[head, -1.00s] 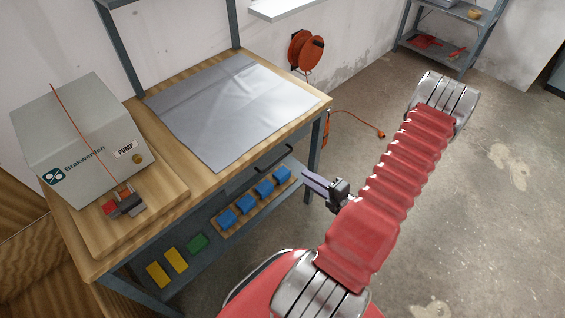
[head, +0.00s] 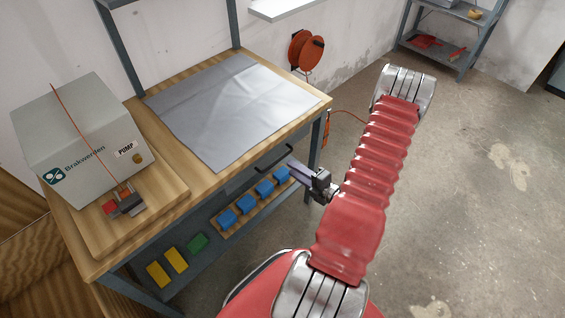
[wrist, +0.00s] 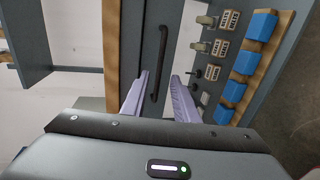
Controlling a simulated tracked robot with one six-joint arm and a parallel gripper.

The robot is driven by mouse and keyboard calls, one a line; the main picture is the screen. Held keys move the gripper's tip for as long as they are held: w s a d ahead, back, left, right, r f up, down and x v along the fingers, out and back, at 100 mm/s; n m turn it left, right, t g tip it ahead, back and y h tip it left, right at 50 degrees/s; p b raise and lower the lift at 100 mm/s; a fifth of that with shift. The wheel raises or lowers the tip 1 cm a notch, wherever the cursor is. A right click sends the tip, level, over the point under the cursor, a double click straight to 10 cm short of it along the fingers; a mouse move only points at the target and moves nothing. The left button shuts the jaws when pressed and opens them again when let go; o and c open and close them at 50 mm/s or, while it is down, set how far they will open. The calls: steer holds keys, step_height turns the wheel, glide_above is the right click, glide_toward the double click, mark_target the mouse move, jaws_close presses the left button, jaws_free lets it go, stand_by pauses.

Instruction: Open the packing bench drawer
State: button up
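The packing bench (head: 170,210) has a grey drawer front (head: 245,181) under its wooden top, and the drawer looks shut. A dark bar handle (head: 274,158) runs across the drawer front. My gripper (head: 291,163) is just in front of the handle, near its right end. In the wrist view the handle (wrist: 160,62) lies between the two pale, parted fingers of my open gripper (wrist: 159,76), running roughly along them. A gap shows on both sides of the handle. I cannot tell whether the fingertips reach past the bar in depth.
A grey box (head: 80,130) and a grey mat (head: 230,110) lie on the bench top. The floor (head: 480,210) to the right is clear.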

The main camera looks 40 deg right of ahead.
steer(key=x, duration=0.7)
steer(key=shift+c, duration=0.4)
jaws_close()
stand_by(0.3)
